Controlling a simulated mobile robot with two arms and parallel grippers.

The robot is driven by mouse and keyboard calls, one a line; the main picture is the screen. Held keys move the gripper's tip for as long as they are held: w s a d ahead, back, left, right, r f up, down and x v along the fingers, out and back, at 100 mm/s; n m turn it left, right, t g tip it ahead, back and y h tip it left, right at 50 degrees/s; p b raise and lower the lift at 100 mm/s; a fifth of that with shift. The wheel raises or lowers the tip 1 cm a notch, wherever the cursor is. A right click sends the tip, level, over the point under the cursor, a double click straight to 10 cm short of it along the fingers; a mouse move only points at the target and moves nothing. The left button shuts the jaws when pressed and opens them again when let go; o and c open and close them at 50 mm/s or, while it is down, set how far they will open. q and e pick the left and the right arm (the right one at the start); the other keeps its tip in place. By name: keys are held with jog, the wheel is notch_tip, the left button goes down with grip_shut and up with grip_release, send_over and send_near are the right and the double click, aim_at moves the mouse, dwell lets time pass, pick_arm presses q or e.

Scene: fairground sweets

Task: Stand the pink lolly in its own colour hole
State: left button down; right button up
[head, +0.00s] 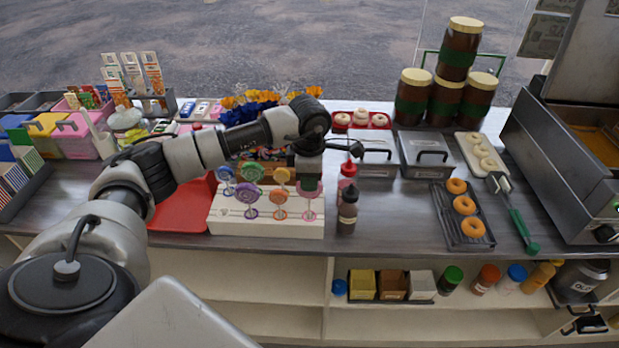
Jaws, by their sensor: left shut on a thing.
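My left gripper (308,182) reaches in from the left and points down over the right end of the white lolly stand (265,227). It is shut on the pink lolly (311,204), whose pale pink head shows just below the fingers. The lolly looks upright above the front right part of the stand. I cannot tell whether its stick is inside a hole. Other lollies stand in the block: blue (226,174), green (251,173), yellow (281,175), purple (247,194) and orange (278,195). My right gripper is not in view.
Sauce bottles (347,212) stand close to the right of the stand. A red tray (180,208) lies to its left. A rack of doughnuts (464,226) and lidded metal tubs (425,153) are further right. The counter between bottles and rack is clear.

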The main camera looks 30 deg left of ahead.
pick_arm(q)
jog(key=shift+f+b, duration=0.95)
jog(key=shift+f, duration=0.2)
jog(key=shift+c, duration=2.1)
grip_release()
jog(key=shift+r, duration=0.15)
jog(key=shift+r+p, duration=2.55)
jog(key=shift+r, duration=1.85)
